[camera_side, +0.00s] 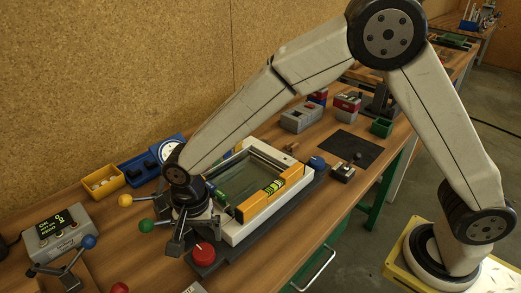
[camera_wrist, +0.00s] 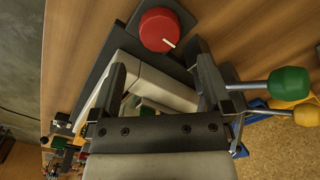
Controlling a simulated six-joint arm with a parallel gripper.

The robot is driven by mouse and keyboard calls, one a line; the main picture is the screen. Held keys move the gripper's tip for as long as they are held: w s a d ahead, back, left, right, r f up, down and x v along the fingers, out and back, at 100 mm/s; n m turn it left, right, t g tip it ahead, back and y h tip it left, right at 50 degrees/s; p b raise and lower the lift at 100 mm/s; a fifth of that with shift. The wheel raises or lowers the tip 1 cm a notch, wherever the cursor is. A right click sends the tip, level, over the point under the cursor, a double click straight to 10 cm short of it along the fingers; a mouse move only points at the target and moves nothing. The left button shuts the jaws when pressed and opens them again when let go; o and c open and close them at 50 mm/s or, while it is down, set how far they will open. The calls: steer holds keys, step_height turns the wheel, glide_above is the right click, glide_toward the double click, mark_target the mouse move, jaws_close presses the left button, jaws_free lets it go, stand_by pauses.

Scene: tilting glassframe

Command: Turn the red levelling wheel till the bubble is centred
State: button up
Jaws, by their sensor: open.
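The red levelling wheel (camera_side: 204,253) sits at the near end of the dark base, below and just right of my gripper (camera_side: 192,238). In the wrist view the red wheel (camera_wrist: 158,30) has a pale mark at its lower right edge. My gripper (camera_wrist: 158,60) is open and empty there, its fingers spread either side of a line towards the wheel and apart from it. A yellow spirit level (camera_side: 271,191) lies along the white frame (camera_side: 238,236) that holds the glass (camera_side: 250,168). Its green vial shows, but the bubble's exact place is too small to tell.
A blue knob (camera_side: 317,163) is at the frame's far end. Levers with yellow (camera_side: 125,200) and green (camera_side: 146,226) balls stand close left of my gripper. A display box (camera_side: 57,232) and a blue-balled lever (camera_side: 88,241) are further left.

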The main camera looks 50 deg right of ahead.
mark_target(203, 251)
steer(key=shift+f, duration=3.15)
steer(key=c, duration=1.2)
steer(key=shift+o, duration=0.2)
steer(key=shift+n, duration=0.4)
